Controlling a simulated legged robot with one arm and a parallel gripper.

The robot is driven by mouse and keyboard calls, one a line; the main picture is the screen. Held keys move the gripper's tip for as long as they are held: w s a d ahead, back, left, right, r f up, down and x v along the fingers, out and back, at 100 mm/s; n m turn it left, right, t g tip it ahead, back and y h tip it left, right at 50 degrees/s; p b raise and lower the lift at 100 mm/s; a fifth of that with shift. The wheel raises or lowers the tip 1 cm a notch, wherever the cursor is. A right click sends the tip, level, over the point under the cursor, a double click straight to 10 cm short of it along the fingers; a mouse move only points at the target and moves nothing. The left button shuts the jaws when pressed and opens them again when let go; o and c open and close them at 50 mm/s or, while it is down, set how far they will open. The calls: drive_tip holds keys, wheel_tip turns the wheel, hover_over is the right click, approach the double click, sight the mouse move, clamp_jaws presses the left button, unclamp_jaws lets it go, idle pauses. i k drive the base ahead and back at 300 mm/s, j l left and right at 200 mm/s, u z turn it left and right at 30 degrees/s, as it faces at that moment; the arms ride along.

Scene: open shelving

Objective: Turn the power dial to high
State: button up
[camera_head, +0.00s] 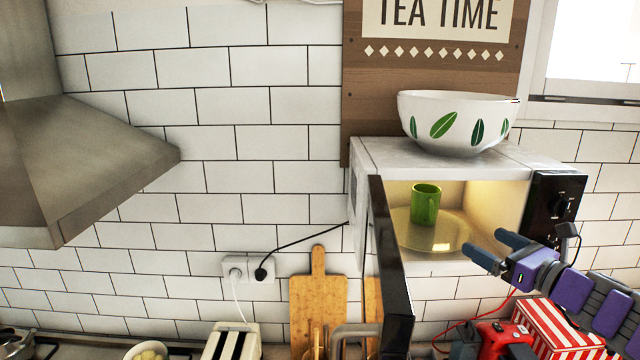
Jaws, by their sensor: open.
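The microwave (375,152) is white, and its dark door (392,270) stands open. Its black control panel (545,225) is on the right side of the front. The round black power dial (560,207) sits on this panel; its markings are too small to read. A green mug (425,205) stands on the glass turntable (400,228) inside the lit cavity. My gripper (489,248) is open and empty, in front of the lower right of the cavity. Its fingertips point left, and it appears left of and below the dial, apart from it.
A white bowl with green leaves (458,122) rests on the microwave. A red-and-white striped box (556,330) and a red tool-like object (503,340) lie below my arm. The open door stands left of my gripper. Cutting boards (318,300) lean on the tiled wall.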

sight(560, 207)
drive_tip(key=k, duration=1.25)
